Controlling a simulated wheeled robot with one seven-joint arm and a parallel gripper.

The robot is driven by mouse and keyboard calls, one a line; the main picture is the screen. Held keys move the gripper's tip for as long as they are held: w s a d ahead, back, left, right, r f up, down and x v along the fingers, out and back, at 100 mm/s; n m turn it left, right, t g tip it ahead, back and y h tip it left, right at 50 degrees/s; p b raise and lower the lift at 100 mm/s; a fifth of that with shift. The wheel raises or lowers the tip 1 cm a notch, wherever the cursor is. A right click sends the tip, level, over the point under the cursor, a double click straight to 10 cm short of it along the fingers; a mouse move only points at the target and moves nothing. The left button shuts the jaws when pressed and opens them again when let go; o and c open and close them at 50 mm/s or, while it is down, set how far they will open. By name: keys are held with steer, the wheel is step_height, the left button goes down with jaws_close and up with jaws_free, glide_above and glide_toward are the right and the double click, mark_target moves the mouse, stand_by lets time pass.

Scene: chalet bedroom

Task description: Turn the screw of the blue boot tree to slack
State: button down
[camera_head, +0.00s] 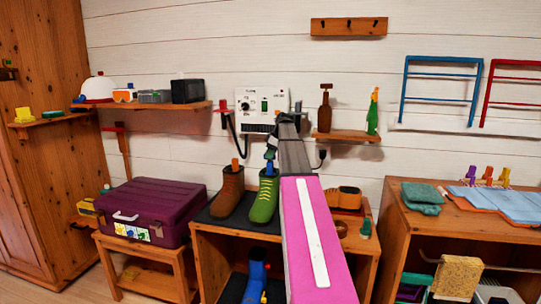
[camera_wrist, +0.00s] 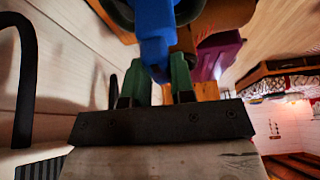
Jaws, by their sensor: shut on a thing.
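A green laced boot (camera_head: 263,197) stands on the dark top of the wooden cabinet, with the blue boot tree (camera_head: 270,167) rising from its opening. In the wrist view the blue boot tree (camera_wrist: 155,35) comes down between the two green fingers of my gripper (camera_wrist: 157,82). My gripper is shut on its blue end piece, the part at the screw. The fingers hide the sides of that piece, and I cannot make out how far the screw is turned. In the head view my arm comes in from the front, right of the green boot.
A brown boot (camera_head: 228,193) with an orange tree stands close left of the green boot. A blue boot (camera_head: 256,276) is on the shelf below. A white wall box (camera_head: 262,107) with a cable is behind. A purple case (camera_head: 153,209) is at left.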

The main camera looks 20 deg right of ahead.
steer(key=shift+n, duration=0.5)
steer(key=c, duration=1)
jaws_free()
steer(key=shift+o, duration=0.2)
steer(key=v, duration=1)
steer(key=shift+d+r, duration=0.2)
steer(key=shift+r, duration=0.2)
